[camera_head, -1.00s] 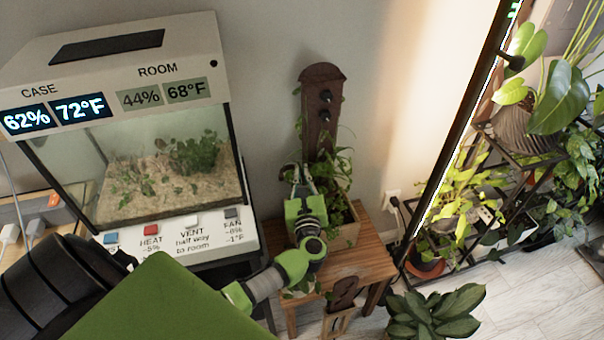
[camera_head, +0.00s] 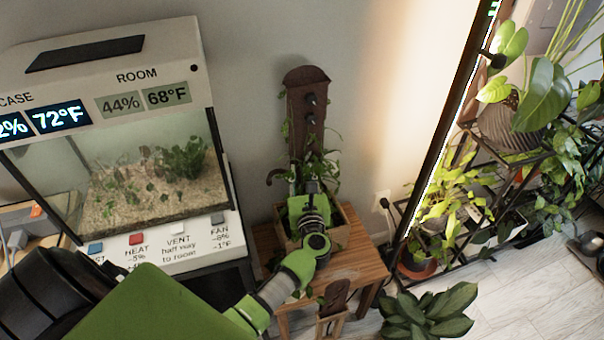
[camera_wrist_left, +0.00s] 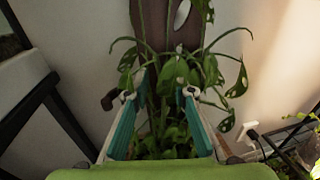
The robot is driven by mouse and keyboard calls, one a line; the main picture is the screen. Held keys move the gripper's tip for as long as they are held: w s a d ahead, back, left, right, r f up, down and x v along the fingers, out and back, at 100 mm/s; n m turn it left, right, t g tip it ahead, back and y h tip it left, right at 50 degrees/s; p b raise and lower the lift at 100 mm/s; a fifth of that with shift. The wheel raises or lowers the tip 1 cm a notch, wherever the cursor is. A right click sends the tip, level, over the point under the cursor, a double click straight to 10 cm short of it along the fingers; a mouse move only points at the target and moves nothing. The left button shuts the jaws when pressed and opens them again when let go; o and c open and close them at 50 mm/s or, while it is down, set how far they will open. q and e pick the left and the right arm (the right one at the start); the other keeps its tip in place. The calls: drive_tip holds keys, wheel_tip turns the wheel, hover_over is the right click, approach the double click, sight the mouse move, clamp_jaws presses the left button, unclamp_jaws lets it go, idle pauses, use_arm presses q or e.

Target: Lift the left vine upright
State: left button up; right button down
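Green vines (camera_head: 322,170) with thin stems and drooping leaves grow from a wooden planter box (camera_head: 338,236) in front of a dark brown board (camera_head: 306,135). My left gripper (camera_head: 308,188) is low in front of the board, among the foliage. In the left wrist view, my left gripper (camera_wrist_left: 158,95) is open, its two teal-padded fingers apart. Vine stems and leaves (camera_wrist_left: 182,72) show between and beyond the fingertips; I cannot tell whether they touch the pads. Which stem is the left vine is unclear. My right gripper is not in view.
The planter stands on a small wooden table (camera_head: 352,262). A glass case (camera_head: 150,170) with control switches stands to the left. A leafy plant (camera_head: 430,312) is at the front right, and a plant rack (camera_head: 500,160) stands further right.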

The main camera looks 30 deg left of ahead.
use_arm(q)
drive_tip(key=shift+s, duration=0.1)
drive_tip(key=v, duration=1.2)
